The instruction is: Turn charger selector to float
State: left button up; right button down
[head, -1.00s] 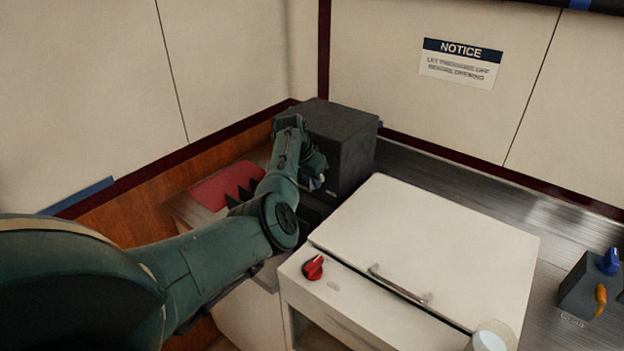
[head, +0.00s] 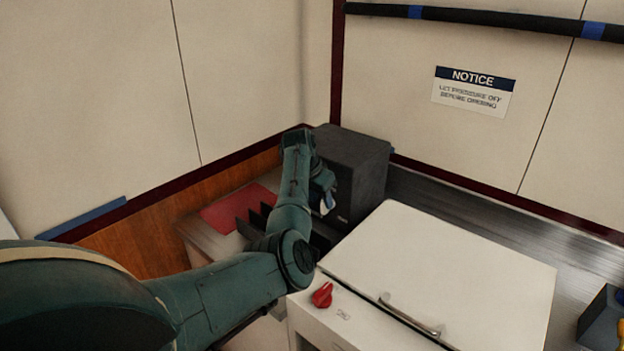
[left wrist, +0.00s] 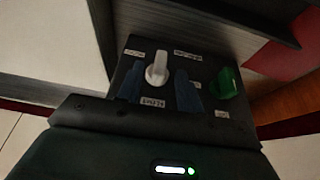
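The dark grey box (head: 362,172) stands in the corner at the back in the head view. My left gripper (head: 327,203) is at its front face, and my forearm hides part of that face. In the left wrist view a dark panel (left wrist: 205,73) carries a white knob (left wrist: 157,68) and a green knob (left wrist: 228,83), with small white labels I cannot read. My left gripper's two bluish fingers (left wrist: 160,87) are apart, one on each side of the white knob. I cannot tell whether they touch it. My right gripper is not in view.
A white lidded unit (head: 455,265) with a metal handle (head: 410,318) and a red knob (head: 322,295) stands right of my left arm. Black fins (head: 255,222) and a red panel (head: 238,208) lie left of the box. Another dark box (head: 600,318) is at far right.

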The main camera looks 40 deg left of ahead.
pick_arm(q)
jog(key=v, duration=0.9)
jog(key=shift+s+r+b, duration=0.15)
jog(key=shift+r+b, duration=0.2)
jog(key=shift+b, duration=0.05)
